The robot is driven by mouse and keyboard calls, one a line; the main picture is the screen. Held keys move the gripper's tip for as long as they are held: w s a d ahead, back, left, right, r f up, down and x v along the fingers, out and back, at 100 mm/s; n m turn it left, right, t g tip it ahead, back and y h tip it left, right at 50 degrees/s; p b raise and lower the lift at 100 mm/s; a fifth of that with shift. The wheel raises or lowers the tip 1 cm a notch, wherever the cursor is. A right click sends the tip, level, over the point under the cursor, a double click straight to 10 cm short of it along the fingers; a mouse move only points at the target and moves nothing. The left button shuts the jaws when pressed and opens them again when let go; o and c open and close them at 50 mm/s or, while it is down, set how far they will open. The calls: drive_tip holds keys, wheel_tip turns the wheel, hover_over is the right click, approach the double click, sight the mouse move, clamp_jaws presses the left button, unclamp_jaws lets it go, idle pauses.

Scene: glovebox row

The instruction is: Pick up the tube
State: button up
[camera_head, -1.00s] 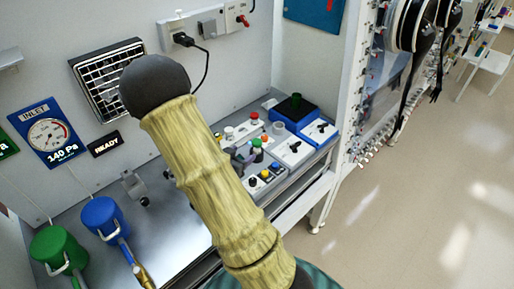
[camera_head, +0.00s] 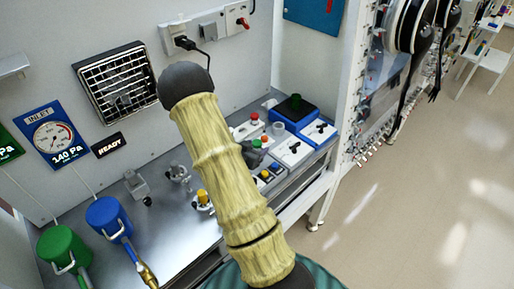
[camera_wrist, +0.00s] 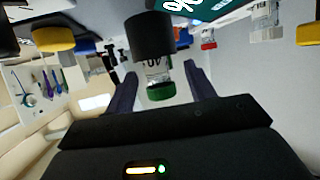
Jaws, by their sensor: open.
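A clear tube (camera_wrist: 157,72) with a green cap (camera_wrist: 161,91) shows in the wrist view. Its other end meets a black cylinder (camera_wrist: 150,36). My gripper (camera_wrist: 160,78) is open, its two dark fingers to either side of the tube with gaps visible. In the head view my yellow-sleeved arm hides most of the gripper; a dark grey part of it shows beside the arm. A green-topped item (camera_head: 256,143) shows just beyond that part; I cannot tell if it is the same tube.
A blue box with a black top (camera_head: 294,112) and button panels (camera_head: 290,151) stand at the bench's right. Blue (camera_head: 103,214) and green (camera_head: 57,245) canisters stand at the left. A yellow-topped fitting (camera_head: 203,198) is close to my arm.

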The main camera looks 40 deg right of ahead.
drive_tip(key=x, duration=0.3)
drive_tip(key=shift+d+p, duration=0.15)
drive_tip(key=shift+p, duration=0.2)
drive_tip(key=c, duration=1.1)
drive_tip(key=shift+o, duration=0.2)
wheel_tip(320, 180, up, 10)
drive_tip(key=shift+b, duration=0.8)
drive_tip(key=shift+f, duration=0.1)
